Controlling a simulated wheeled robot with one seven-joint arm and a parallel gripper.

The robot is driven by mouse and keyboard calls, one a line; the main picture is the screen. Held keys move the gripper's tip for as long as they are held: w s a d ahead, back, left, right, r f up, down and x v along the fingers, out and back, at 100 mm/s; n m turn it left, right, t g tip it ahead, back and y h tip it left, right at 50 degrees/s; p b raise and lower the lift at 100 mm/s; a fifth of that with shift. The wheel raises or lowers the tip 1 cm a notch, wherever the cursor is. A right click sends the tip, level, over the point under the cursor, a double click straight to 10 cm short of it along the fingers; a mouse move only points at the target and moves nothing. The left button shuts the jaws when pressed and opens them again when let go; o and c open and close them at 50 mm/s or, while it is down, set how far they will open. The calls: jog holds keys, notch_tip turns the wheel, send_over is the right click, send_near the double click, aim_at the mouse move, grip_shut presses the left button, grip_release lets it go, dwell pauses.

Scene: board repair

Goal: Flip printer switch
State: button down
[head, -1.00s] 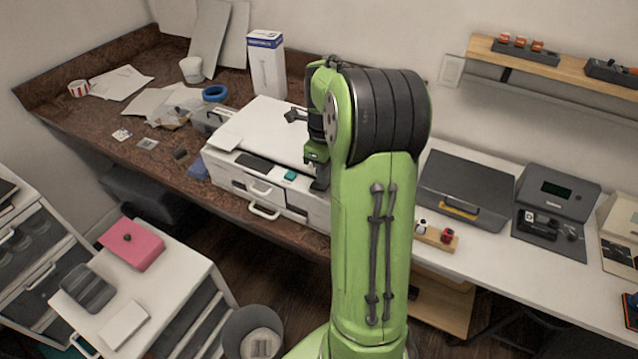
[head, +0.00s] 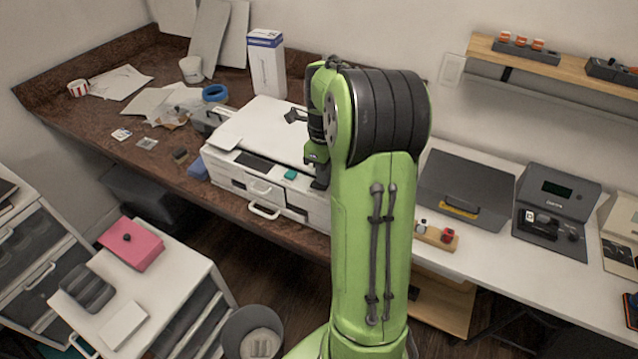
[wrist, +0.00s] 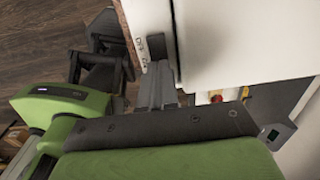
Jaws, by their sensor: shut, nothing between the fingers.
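The white printer (head: 262,135) stands on the brown counter, left of my arm in the head view. Its side fills the upper middle of the wrist view (wrist: 230,40), with small dark lettering on a narrow face. My gripper (wrist: 160,72) is shut and empty, with its fingertips close against that face, just beside the lettering. I cannot tell whether they touch it. The switch itself cannot be made out; the fingers may cover it. In the head view, my arm hides most of the gripper and the printer's right end.
A dark grey case (head: 465,190) and a small red-knobbed wooden block (head: 437,236) sit on the white bench to the right. A bin (head: 252,335) stands on the floor.

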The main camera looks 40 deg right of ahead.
jog(key=shift+f+b, duration=0.6)
jog(key=shift+f, duration=0.2)
jog(key=shift+r, duration=0.1)
notch_tip(320, 180, up, 7)
jog(key=p, duration=0.6)
jog(key=shift+r, duration=0.1)
dwell(0.3)
